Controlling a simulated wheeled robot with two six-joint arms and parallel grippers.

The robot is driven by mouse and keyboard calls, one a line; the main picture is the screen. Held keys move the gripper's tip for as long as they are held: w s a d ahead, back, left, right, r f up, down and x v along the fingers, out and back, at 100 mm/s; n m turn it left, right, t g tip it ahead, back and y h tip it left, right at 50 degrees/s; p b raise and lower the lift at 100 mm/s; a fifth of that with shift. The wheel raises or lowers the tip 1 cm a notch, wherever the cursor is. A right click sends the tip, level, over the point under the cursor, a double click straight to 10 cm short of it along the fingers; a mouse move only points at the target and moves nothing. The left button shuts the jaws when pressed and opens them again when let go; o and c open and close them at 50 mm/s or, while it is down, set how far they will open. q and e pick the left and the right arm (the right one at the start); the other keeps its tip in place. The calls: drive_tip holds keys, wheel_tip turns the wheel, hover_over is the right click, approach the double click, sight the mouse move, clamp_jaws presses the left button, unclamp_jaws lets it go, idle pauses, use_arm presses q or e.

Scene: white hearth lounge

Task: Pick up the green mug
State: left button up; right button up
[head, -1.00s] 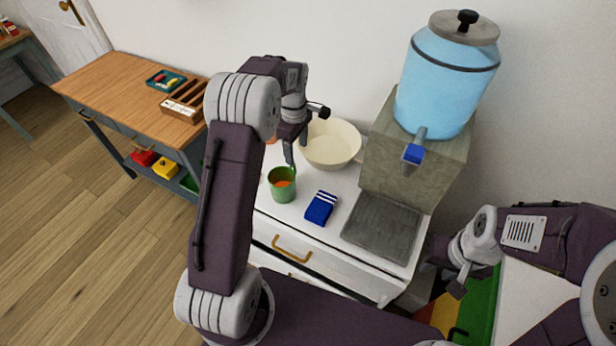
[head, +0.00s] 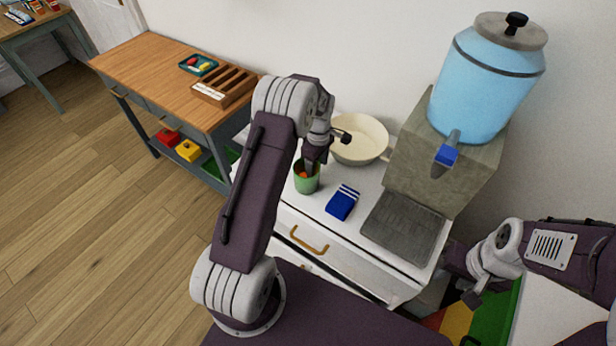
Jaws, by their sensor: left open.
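The green mug (head: 307,184) stands upright on the white cabinet top, with something orange inside it. My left gripper (head: 314,163) is open and points down right at the mug's rim. Its fingers cover the back part of the mug, so the handle is hidden. I cannot tell whether a finger is inside the mug or only in front of or behind it. My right gripper (head: 474,294) hangs low at the right, well away from the mug; its jaw opening is too small to judge.
A cream bowl (head: 359,139) stands behind the mug. A folded blue cloth (head: 341,203) lies to its right, then a grey drain mat (head: 402,228) before a stone block (head: 425,170) bearing a blue water dispenser (head: 485,85). A wooden-topped table (head: 150,80) stands at the left.

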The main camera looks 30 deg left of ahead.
use_arm(q)
drive_tip(key=shift+f, duration=0.2)
drive_tip(key=shift+s+r, duration=0.1)
drive_tip(key=shift+c, duration=0.6)
clamp_jaws()
drive_tip(key=shift+r, duration=0.15)
drive_tip(key=shift+r, duration=0.25)
drive_tip(key=r, duration=0.4)
drive_tip(key=shift+s+d, duration=0.15)
drive_tip(key=shift+d, duration=0.2)
drive_tip(key=s+d+r, duration=0.6)
drive_tip(key=d, duration=0.2)
drive_tip(key=shift+s+d+r, duration=0.15)
drive_tip(key=shift+s+d, duration=0.05)
drive_tip(key=shift+s, duration=0.2)
